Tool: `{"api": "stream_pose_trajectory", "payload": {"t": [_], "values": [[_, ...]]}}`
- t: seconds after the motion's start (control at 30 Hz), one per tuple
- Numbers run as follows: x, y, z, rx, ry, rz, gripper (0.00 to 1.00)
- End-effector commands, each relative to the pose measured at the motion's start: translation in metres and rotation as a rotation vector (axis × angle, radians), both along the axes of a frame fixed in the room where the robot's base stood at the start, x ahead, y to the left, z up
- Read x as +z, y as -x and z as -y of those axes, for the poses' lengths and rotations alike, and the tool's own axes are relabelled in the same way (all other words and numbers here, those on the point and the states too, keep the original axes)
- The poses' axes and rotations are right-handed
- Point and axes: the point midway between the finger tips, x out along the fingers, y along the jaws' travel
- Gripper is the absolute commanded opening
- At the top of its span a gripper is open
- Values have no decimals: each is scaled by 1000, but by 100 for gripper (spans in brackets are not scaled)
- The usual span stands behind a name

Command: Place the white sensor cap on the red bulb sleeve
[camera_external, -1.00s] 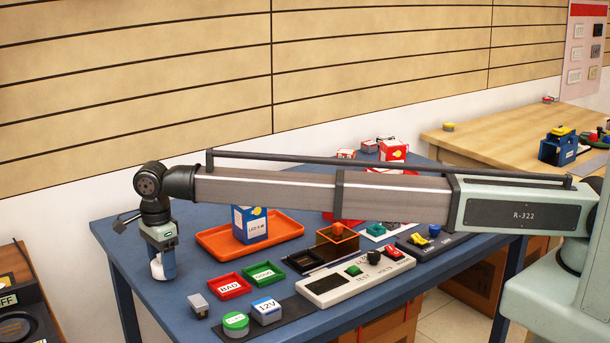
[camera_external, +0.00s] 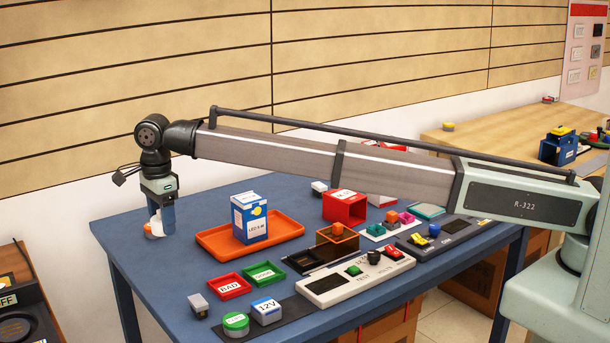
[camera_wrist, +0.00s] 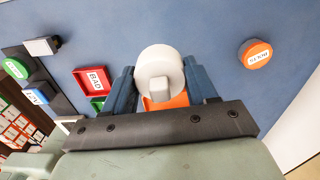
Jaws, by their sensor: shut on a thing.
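The white sensor cap (camera_wrist: 150,65) is a round white piece with a small pale square knob. In the wrist view it sits between the two blue fingers of my gripper (camera_wrist: 161,85), which is shut on it. An orange patch shows just below the cap; I cannot tell what it belongs to. In the external view my gripper (camera_external: 160,222) is at the far left of the blue table, with white and orange showing beside its finger. The red bulb sleeve (camera_external: 345,207), an open red box with a white label, stands at the back of the table, well to the right.
The orange tray (camera_external: 215,243) with a blue-white box (camera_external: 249,218) stands between my gripper and the sleeve. An orange labelled disc (camera_wrist: 255,53) lies on the table near my gripper. A brown box (camera_external: 337,246) and meter (camera_external: 357,280) stand in front of the sleeve.

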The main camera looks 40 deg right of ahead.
Motion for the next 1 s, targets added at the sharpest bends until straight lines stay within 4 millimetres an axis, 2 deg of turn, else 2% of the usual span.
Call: {"api": "stream_pose_trajectory", "payload": {"t": [0.1, 0.3, 0.5, 0.63, 0.77, 0.87, 1.0], "values": [[8, -34, 33, -49, -1, 1, 28], [28, -86, 102, -138, -1, 1, 28], [48, -117, 182, -225, -1, 1, 28], [59, -126, 237, -280, -1, 1, 28], [71, -127, 293, -335, -1, 1, 28], [78, -121, 337, -376, -1, 1, 28], [87, -102, 395, -424, -1, 1, 28]]}}
